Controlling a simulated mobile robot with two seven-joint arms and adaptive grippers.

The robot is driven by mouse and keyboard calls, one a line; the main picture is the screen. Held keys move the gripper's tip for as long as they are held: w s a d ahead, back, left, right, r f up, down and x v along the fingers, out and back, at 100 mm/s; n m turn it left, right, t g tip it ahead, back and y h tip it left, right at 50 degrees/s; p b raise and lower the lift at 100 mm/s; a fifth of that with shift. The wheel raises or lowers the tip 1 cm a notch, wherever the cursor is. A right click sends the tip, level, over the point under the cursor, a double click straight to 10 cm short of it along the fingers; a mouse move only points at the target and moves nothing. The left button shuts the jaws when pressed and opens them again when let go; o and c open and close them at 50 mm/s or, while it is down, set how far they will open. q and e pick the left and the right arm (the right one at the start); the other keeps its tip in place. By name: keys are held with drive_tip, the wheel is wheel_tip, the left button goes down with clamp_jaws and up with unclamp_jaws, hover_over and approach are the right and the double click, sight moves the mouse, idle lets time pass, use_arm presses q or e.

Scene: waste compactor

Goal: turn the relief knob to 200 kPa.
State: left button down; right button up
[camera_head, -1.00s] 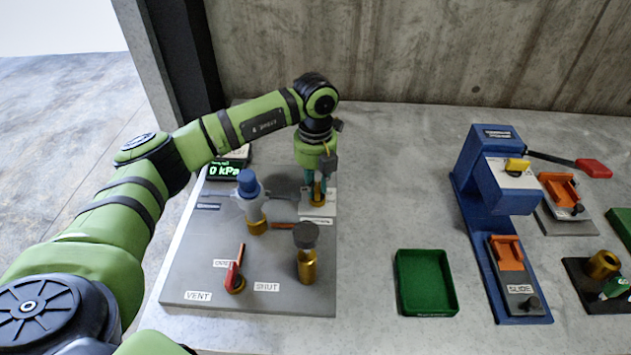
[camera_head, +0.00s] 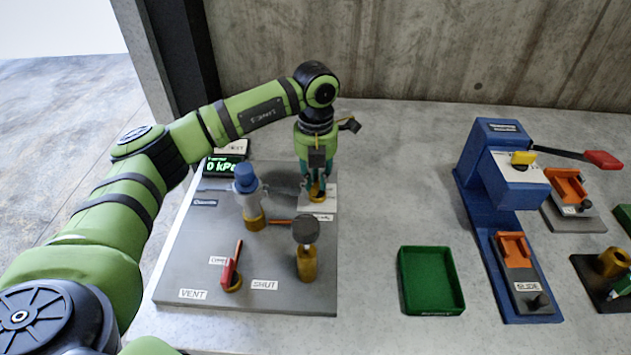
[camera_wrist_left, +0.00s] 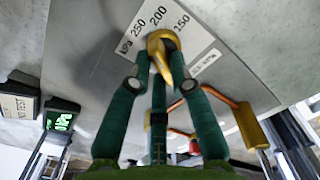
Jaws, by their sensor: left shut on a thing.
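The relief knob (camera_head: 318,196) is a small yellow knob on a white scale plate at the back right of the grey panel. In the left wrist view the knob (camera_wrist_left: 165,48) sits beside the printed marks 250, 200 and 150 kPa. The 200 mark lies just beyond it, near the middle of the scale. My left gripper (camera_head: 316,187) points down and is shut on the knob; its green fingers also show in the left wrist view (camera_wrist_left: 163,72). The fingers partly cover the knob, so its exact setting is unclear. My right gripper is out of view.
A display (camera_head: 224,166) reads 0 kPa. A blue-capped fitting (camera_head: 247,200), a grey-topped brass post (camera_head: 306,255) and a red lever (camera_head: 232,265) stand nearby on the panel. A green tray (camera_head: 430,280) and a blue press (camera_head: 505,180) are to the right.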

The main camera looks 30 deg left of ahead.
sight(316, 181)
use_arm(q)
drive_tip(key=shift+m+b, duration=0.75)
drive_tip(key=shift+m, duration=1.05)
drive_tip(key=shift+w, duration=0.1)
drive_tip(key=c, duration=1.1)
unclamp_jaws()
wheel_tip(316, 181, up, 12)
drive_tip(key=shift+r, duration=0.1)
